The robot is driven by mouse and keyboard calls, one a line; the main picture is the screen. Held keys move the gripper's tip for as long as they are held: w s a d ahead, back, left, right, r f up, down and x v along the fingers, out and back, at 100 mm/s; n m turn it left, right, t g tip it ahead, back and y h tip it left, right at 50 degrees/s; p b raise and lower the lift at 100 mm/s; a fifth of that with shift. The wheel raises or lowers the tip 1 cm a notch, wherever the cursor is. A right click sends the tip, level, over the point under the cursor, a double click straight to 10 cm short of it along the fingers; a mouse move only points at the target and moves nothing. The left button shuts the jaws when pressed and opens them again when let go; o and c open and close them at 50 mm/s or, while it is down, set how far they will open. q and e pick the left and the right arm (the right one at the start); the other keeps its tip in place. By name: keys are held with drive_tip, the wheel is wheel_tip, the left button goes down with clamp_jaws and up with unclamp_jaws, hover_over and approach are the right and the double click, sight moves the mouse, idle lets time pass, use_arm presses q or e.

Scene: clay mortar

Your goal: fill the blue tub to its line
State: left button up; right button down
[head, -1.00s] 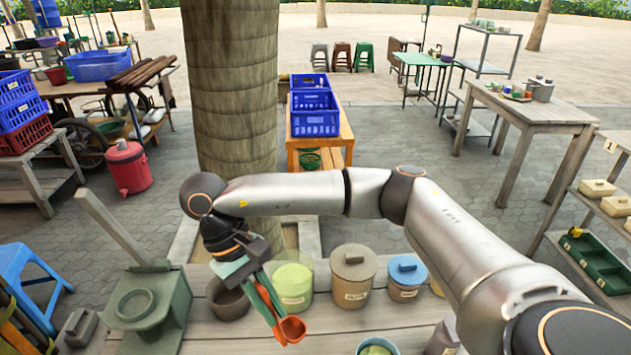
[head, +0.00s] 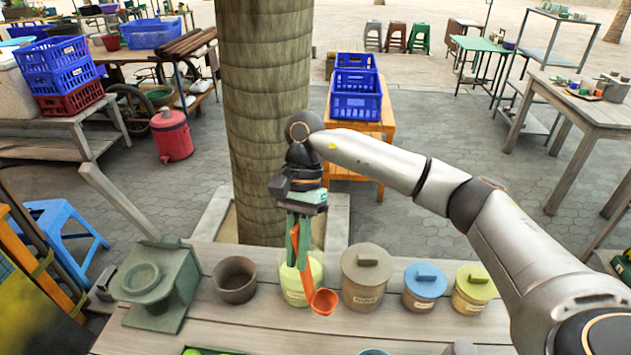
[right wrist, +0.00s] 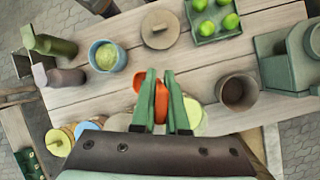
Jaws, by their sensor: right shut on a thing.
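My right gripper (head: 298,222) is shut on the handle of an orange scoop (head: 322,302). The scoop hangs bowl down, and its bowl looks empty. It appears in front of an open pale green tub (head: 290,288), which the gripper and handle partly cover; I cannot tell whether they touch. In the right wrist view the scoop (right wrist: 148,86) shows between the green fingers. The blue tub (right wrist: 95,62) stands upper left there with pale green stuff inside; its line is not visible. Only its rim (head: 374,352) shows at the head view's bottom edge. My left gripper is not in view.
Lidded jars in brown (head: 366,280), blue (head: 424,285) and yellow (head: 470,290) stand right of the green tub. A brown bowl (head: 234,280) and a grey-green press (head: 158,285) stand left. A tray of limes (right wrist: 212,34) and a loose round lid (right wrist: 160,30) lie on the table.

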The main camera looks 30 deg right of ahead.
drive_tip(key=w+d+r+m+t+h, duration=0.1)
drive_tip(key=w+d+r+m+t, duration=0.3)
drive_tip(key=m, duration=0.9)
drive_tip(key=w+d+r+m+t+h, duration=0.1)
drive_tip(key=w+d+m+t, duration=0.45)
drive_tip(key=m, duration=0.75)
wheel_tip(320, 180, down, 12)
drive_tip(key=b, duration=1)
drive_tip(key=shift+w+d+f, duration=0.15)
drive_tip(key=shift+w+f, duration=0.1)
drive_tip(key=shift+w, duration=0.2)
drive_tip(key=shift+r, duration=0.15)
wheel_tip(320, 180, up, 11)
drive_tip(key=p, duration=0.8)
